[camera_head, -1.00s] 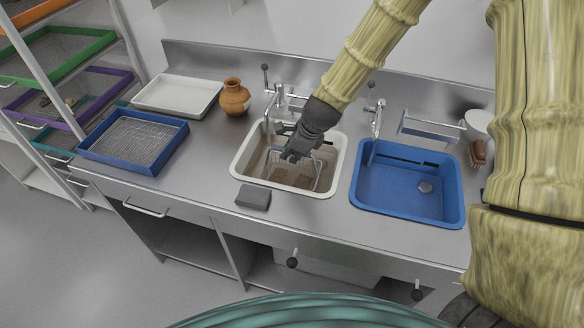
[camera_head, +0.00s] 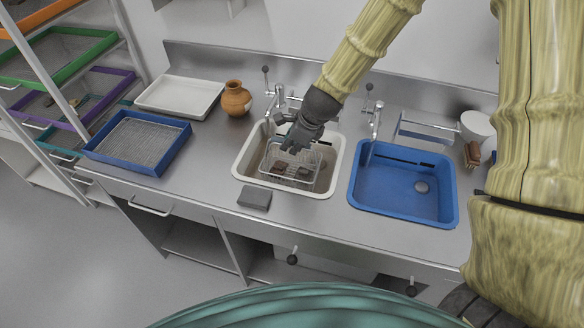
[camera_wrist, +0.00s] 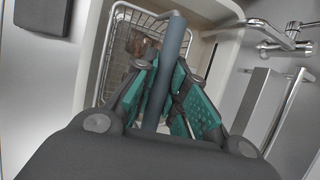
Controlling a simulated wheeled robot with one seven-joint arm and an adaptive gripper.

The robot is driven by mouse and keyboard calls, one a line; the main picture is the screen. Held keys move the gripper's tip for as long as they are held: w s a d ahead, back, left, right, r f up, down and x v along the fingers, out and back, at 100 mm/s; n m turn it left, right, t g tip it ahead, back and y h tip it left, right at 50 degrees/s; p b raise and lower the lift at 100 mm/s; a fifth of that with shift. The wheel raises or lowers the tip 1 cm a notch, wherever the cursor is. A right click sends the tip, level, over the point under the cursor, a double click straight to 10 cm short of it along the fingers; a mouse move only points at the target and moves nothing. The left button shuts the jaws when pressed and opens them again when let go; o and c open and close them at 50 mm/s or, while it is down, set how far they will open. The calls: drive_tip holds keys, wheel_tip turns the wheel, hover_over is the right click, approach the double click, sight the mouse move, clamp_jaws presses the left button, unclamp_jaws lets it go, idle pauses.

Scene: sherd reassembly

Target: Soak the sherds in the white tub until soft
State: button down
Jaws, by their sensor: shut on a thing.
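The white tub (camera_head: 290,190) is set into the counter, left of the blue basin. A wire basket (camera_head: 318,165) is inside its opening, with dark brown sherds (camera_head: 281,168) in it. My gripper (camera_head: 291,143) is over the tub, pointing down. In the wrist view my gripper (camera_wrist: 165,85) is shut on the grey bar-like handle (camera_wrist: 174,38) of the basket. The basket (camera_wrist: 118,40) and a brown sherd (camera_wrist: 142,46) show beyond the fingers, which hide part of them. I cannot tell how far the basket is above the tub's floor.
A blue basin (camera_head: 400,190) is to the right. A grey block (camera_head: 254,197) lies at the front edge. A blue tray with mesh (camera_head: 135,140), a white tray (camera_head: 180,94) and a clay pot (camera_head: 235,99) stand left. Taps (camera_head: 376,120) rise behind the basins.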

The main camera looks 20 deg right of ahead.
drive_tip(key=shift+r+p, duration=3)
drive_tip(key=shift+r, duration=0.75)
